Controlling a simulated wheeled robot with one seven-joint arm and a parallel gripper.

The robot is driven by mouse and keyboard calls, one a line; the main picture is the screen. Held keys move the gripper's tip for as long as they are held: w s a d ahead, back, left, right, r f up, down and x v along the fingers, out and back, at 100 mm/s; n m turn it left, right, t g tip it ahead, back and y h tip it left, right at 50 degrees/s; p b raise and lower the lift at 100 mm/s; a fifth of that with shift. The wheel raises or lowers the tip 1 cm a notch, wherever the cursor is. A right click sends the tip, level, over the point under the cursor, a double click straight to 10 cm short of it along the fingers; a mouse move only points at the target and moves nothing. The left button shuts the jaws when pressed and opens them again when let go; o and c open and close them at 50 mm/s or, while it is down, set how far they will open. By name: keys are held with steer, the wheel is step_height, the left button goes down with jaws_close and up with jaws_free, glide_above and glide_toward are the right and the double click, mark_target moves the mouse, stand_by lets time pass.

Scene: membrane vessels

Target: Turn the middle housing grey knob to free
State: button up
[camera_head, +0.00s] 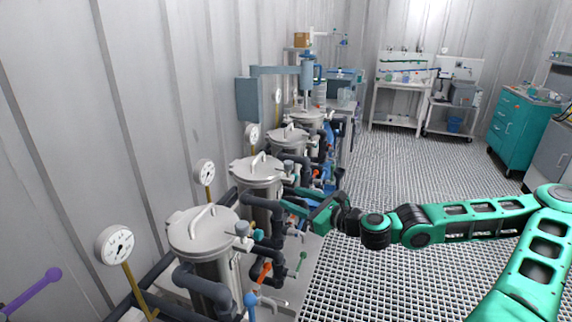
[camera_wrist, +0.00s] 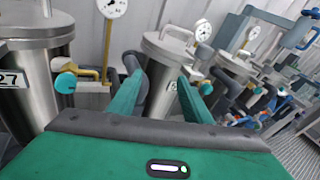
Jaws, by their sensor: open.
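Steel lidded housings stand in a row along the left wall in the head view: a front one (camera_head: 203,232), a second (camera_head: 258,172), a third (camera_head: 288,138) and another behind. Which is the middle one is not certain. My gripper (camera_head: 287,201) is open beside the second housing, at its pipes. In the wrist view, its two green fingers (camera_wrist: 163,72) are spread in front of a housing (camera_wrist: 166,55), with a dark pipe between them. A teal knob (camera_wrist: 206,89) shows beside the right finger; another (camera_wrist: 65,83) is at the left housing. I cannot make out a grey knob clearly.
Dark pipes, an orange-red handle (camera_head: 265,271) and a blue handle (camera_head: 250,299) crowd the housings' right side. Gauges (camera_head: 115,245) on yellow stems stand by the wall. The grating floor (camera_head: 400,180) is open to the right. A teal cabinet (camera_head: 522,130) stands far right.

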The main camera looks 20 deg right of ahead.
mark_target(292, 166)
steer(key=w+d+r+m+t+h, duration=0.2)
steer(key=w+d+r+m+t, duration=0.1)
steer(key=d+r+m, duration=0.15)
steer(key=shift+n, duration=0.25)
steer(key=x, duration=1)
steer(key=shift+w+d, duration=0.1)
steer(key=shift+w, duration=0.05)
steer(key=shift+g, duration=0.3)
steer(key=c, duration=1.1)
